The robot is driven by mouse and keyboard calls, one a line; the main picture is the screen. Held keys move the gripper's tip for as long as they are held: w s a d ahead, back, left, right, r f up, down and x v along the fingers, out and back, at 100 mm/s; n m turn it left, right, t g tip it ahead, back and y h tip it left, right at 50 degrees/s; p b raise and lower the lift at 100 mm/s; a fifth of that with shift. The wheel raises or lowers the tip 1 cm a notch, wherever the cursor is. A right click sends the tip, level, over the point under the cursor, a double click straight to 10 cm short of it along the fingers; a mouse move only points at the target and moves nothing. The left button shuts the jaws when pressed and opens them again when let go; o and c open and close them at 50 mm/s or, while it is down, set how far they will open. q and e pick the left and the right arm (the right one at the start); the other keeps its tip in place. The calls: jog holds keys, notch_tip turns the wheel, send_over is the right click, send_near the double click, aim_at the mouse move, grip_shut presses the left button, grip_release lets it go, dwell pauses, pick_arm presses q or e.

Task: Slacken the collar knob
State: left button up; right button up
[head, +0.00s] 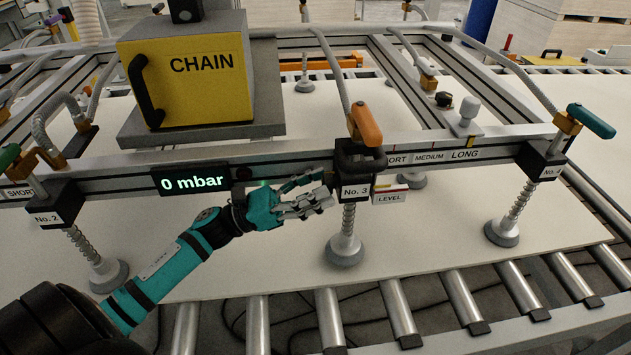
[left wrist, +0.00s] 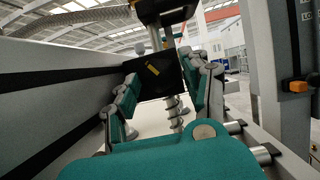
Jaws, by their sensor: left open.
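The black collar block labelled No. 3 (head: 355,172) sits on the grey crossbeam, with an orange lever (head: 366,124) above it and a spring-mounted suction cup (head: 345,249) below. I cannot single out its knob for certain. My left gripper (head: 317,191) is just left of this block, fingers apart and pointing at it, with nothing held. In the left wrist view a dark block (left wrist: 158,77) with a yellow mark shows beyond and between the open fingers, with a spring (left wrist: 174,111) under it. No contact shows. My right gripper is out of view.
A pressure display (head: 191,181) reading 0 mbar is on the beam behind my left forearm. A yellow CHAIN box (head: 205,95) stands above. Blocks No. 2 (head: 52,208) and No. 4 (head: 541,160) flank it. A pale panel (head: 440,225) lies on rollers (head: 400,310) below.

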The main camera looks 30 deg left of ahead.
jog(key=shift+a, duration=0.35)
pick_arm(q)
jog(key=c, duration=0.9)
jog(key=shift+o, duration=0.2)
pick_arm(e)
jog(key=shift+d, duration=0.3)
